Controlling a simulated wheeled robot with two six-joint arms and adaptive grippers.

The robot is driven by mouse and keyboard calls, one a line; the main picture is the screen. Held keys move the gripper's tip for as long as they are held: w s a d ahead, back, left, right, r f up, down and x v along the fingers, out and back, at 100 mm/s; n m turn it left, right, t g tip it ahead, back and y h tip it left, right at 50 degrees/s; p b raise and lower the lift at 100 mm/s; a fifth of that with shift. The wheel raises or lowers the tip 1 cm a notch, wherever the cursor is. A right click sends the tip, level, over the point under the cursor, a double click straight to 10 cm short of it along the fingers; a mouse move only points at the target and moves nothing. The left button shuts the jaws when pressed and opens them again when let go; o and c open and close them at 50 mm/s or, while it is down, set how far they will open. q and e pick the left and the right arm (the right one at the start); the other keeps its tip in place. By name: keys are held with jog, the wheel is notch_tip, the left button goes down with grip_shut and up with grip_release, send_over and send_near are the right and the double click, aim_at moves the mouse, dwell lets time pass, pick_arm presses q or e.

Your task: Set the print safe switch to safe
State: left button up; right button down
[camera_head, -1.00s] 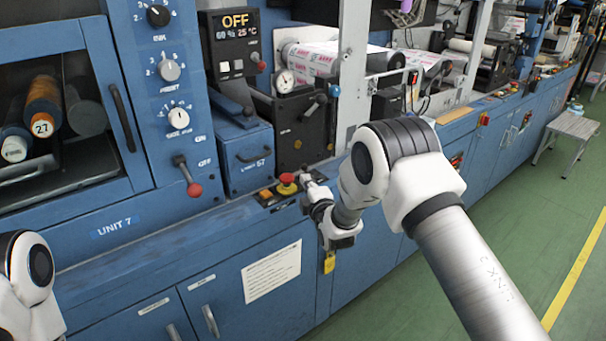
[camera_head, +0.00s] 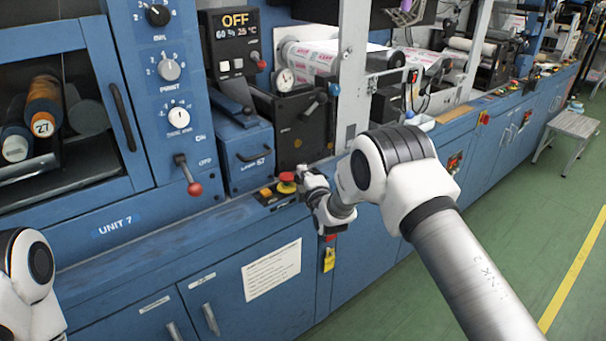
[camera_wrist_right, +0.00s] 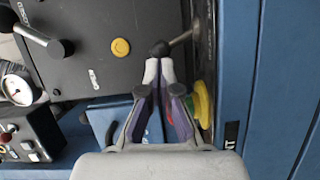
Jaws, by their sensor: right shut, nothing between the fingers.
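A short silver lever with a black ball knob (camera_wrist_right: 159,49) stands out from the ledge in the right wrist view, near the emergency stop. I take it for the print safe switch, but no label on it is readable. My right gripper (camera_wrist_right: 160,72) is shut and empty, its fingertips right at the ball; whether they touch it I cannot tell. In the head view the right gripper (camera_head: 305,175) is at the ledge just right of the red emergency stop (camera_head: 287,179), and it hides the lever there. My left gripper is out of view.
The emergency stop's yellow ring (camera_wrist_right: 203,104) is close beside the right finger. A black panel (camera_head: 300,130) rises behind the ledge. A red-knobbed lever (camera_head: 194,189) and several dials are farther left.

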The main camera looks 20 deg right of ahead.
jog(key=shift+w+d+r+m+g, duration=0.15)
jog(key=shift+d+r+m+g, duration=0.2)
jog(key=shift+m, duration=0.55)
jog(key=shift+w+d+r+m, duration=0.1)
jog(key=shift+d+r+m, duration=0.1)
jog(key=shift+d+m, duration=0.25)
jog(key=shift+w+d+r+m+g+y, duration=0.15)
jog(key=shift+d+m+g+y, duration=0.15)
jog(key=shift+m, duration=0.45)
jog(key=shift+w+d+r+m+g+y, duration=0.1)
jog(key=shift+w+d+m+g+y, duration=0.1)
jog(key=shift+d+m+g, duration=0.35)
jog(key=shift+a, duration=0.15)
jog(key=shift+s, duration=0.1)
